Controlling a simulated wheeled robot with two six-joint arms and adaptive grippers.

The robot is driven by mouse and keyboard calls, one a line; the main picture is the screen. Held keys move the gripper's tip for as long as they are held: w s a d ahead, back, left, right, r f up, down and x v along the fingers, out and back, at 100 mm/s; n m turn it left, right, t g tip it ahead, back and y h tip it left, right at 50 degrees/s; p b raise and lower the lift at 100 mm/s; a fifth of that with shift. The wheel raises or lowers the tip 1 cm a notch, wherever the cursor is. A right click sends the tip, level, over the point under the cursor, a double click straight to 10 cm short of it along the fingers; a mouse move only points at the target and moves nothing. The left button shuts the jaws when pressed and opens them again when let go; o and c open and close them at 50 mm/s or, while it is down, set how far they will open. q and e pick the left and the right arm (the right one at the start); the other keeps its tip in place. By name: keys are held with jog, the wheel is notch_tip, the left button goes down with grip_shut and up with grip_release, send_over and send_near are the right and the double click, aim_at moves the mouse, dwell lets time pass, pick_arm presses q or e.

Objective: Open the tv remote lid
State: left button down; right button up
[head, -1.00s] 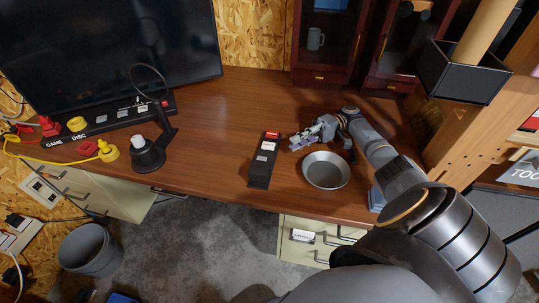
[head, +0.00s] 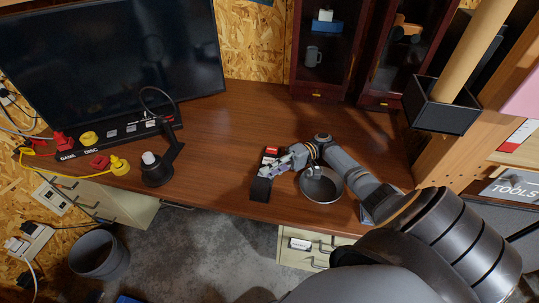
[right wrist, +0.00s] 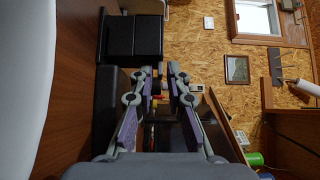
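The tv remote (head: 260,190) is a long black block with red and white labels, lying near the front edge of the bench. My right gripper (head: 267,167) reaches across its middle from the right and hides part of its top. In the right wrist view the two purple-padded fingers (right wrist: 162,78) are apart with nothing clear between them. Black blocky parts of the remote (right wrist: 133,37) show beside the fingers there, one standing out from the bench. I cannot tell how far the lid is raised, nor whether a finger touches it. My left gripper is out of view.
The bench (head: 220,135) between lamp and remote is clear.

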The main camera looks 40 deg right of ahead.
grip_shut()
